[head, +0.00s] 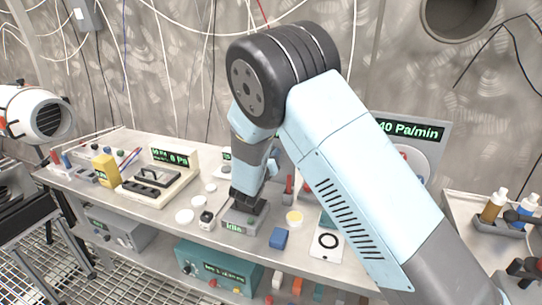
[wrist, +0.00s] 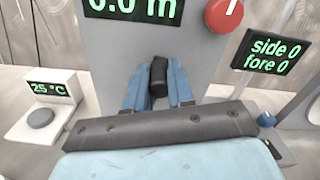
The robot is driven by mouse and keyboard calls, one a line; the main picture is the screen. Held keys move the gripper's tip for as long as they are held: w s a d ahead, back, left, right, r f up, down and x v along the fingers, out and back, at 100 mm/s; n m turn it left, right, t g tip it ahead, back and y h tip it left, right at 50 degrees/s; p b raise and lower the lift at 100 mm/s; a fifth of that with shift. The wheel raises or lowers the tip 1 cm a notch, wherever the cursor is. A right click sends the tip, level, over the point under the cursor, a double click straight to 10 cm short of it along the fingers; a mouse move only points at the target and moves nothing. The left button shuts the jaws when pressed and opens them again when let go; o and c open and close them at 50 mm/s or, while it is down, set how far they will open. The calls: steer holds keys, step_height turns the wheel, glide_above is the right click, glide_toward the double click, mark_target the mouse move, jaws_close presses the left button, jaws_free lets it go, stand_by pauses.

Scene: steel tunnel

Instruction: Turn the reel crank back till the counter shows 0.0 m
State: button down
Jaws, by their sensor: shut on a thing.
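The counter (wrist: 135,8) is a dark display with green digits at the top of the wrist view. It reads like 0.0 m, but the picture's edge cuts off the tops of the digits. Below it, my gripper (wrist: 158,88) has its blue fingers on both sides of a short black crank handle (wrist: 159,72) and is shut on it. The grey reel housing (wrist: 110,50) stands behind. The crank arm and the reel drum are hidden.
A display reading side 0, fore 0 (wrist: 275,50) is at right; a 25 °C unit (wrist: 45,100) is at left. The bench (head: 150,212) holds a yellow box (head: 105,168), a blue block (head: 279,238) and several small dishes.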

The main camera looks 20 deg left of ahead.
steer(key=shift+d+f+m, duration=0.15)
steer(key=shift+d+m, duration=0.2)
steer(key=shift+m, duration=0.45)
steer(key=c, duration=1)
jaws_free()
steer(key=shift+o, duration=0.2)
steer(key=shift+s, duration=0.1)
steer(key=s+a, duration=0.1)
steer(key=s, duration=1.2)
steer(key=shift+s, duration=0.35)
